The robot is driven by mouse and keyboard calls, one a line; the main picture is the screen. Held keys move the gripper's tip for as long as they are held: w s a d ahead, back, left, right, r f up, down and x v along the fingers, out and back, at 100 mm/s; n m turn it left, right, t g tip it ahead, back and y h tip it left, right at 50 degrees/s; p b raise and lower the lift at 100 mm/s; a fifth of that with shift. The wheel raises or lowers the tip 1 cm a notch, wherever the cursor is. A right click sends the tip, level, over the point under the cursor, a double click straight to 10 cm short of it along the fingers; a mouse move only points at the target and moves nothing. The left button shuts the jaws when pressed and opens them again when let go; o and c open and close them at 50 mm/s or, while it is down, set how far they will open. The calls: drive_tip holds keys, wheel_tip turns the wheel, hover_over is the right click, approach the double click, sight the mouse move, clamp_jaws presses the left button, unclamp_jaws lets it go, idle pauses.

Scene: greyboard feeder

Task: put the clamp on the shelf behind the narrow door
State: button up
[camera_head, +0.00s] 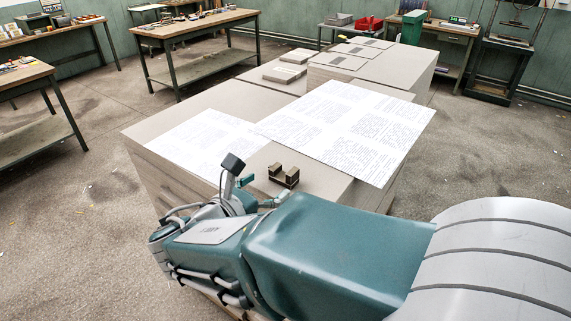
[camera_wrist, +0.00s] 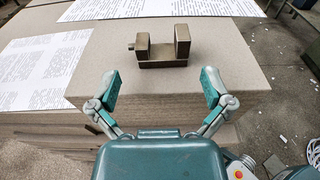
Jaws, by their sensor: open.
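The clamp (camera_head: 284,176) is a small brown, U-shaped metal block with two upright jaws. It stands on the near corner of the grey board stack (camera_head: 150,128). In the wrist view the clamp (camera_wrist: 160,50) lies straight ahead, with a small screw end poking out at its left. My gripper (camera_wrist: 160,84) is open and empty. Its two teal fingers are spread wide on the near side of the clamp, apart from it. In the head view my arm hides part of the stack's near side. I cannot make out a narrow door or its shelf in either view.
Printed white sheets (camera_head: 350,125) lie on the stack beyond the clamp. Flat grey pieces (camera_head: 285,74) lie further back. Workbenches (camera_head: 195,25) with tools stand around the room, and a red bin (camera_head: 370,23) is at the back. The floor left of the stack is clear.

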sight(283, 176)
drive_tip(key=x, duration=0.4)
drive_tip(key=shift+f, duration=0.2)
drive_tip(key=shift+w+d, duration=0.45)
drive_tip(key=c, duration=1.2)
